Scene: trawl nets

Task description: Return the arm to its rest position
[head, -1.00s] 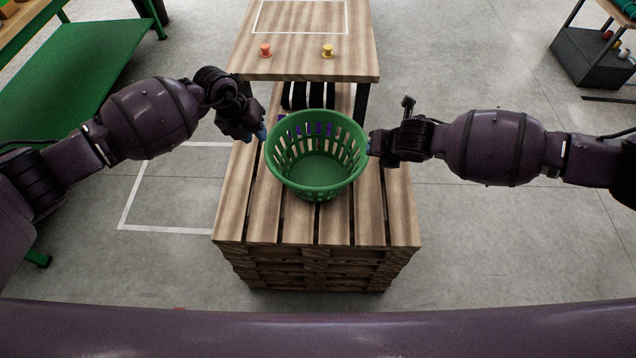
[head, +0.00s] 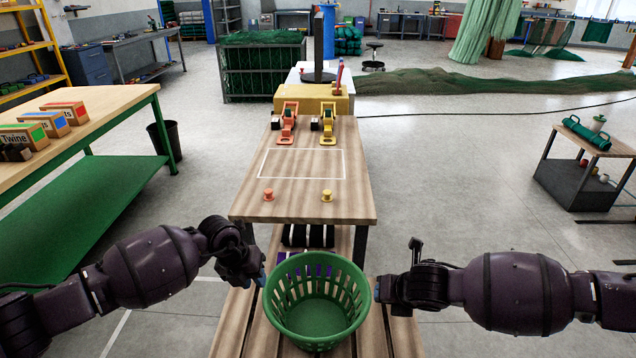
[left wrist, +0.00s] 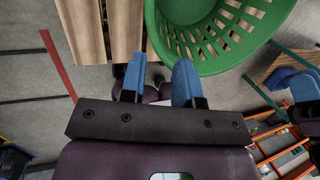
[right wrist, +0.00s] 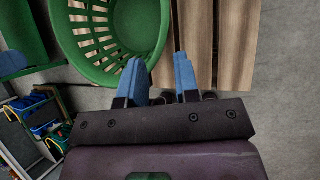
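My left gripper (head: 262,274) is just left of the green basket (head: 318,334), close to its rim. In the left wrist view its blue fingers (left wrist: 158,82) are apart with nothing between them. My right gripper (head: 379,288) is just right of the basket, with a small gap to it. In the right wrist view its blue fingers (right wrist: 158,82) are also apart and empty. Both arms reach inward from the sides.
A wooden table (head: 345,205) behind the basket carries an orange and a yellow knob (head: 327,195) and two clamp-like tools (head: 287,124). A small cart (head: 572,178) stands right. Open floor lies between.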

